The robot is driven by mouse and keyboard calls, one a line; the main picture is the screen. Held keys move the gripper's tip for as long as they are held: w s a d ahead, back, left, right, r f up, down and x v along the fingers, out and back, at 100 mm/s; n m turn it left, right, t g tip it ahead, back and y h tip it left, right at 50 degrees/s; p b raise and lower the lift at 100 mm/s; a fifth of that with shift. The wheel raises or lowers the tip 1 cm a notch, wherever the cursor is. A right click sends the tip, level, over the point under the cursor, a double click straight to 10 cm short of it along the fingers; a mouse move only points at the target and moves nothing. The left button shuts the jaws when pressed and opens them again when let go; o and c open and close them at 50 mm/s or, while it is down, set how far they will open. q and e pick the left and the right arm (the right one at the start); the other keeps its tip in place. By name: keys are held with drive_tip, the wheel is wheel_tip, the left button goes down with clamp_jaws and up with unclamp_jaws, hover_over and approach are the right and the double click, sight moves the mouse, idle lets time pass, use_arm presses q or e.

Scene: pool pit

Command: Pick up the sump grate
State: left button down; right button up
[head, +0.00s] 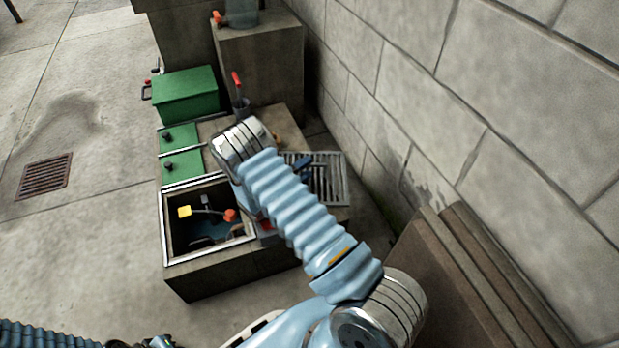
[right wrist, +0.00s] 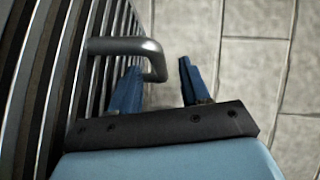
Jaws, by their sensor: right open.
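The sump grate (head: 328,190) is a grey panel of parallel bars lying beside the pit box, near the block wall. In the right wrist view its bars (right wrist: 40,85) fill the left side, and a round grey bent handle (right wrist: 122,45) stands out from them. My right gripper (head: 302,166) is over the grate, partly hidden by my arm. In the right wrist view its blue fingers (right wrist: 155,82) are apart, with the bend of the handle showing between and just beyond the tips. I cannot tell whether they touch it. My left gripper is not clearly seen.
The pit box has an open basin (head: 205,222) with yellow and orange floats inside. Green lids (head: 180,152) and a green box (head: 186,94) are behind it. The block wall (head: 400,100) and leaning boards (head: 450,285) bound the right. A rusty floor drain (head: 45,176) is at left.

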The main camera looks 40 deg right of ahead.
sight(313, 164)
drive_tip(key=x, duration=0.5)
drive_tip(key=shift+c, duration=0.4)
clamp_jaws()
idle(0.9)
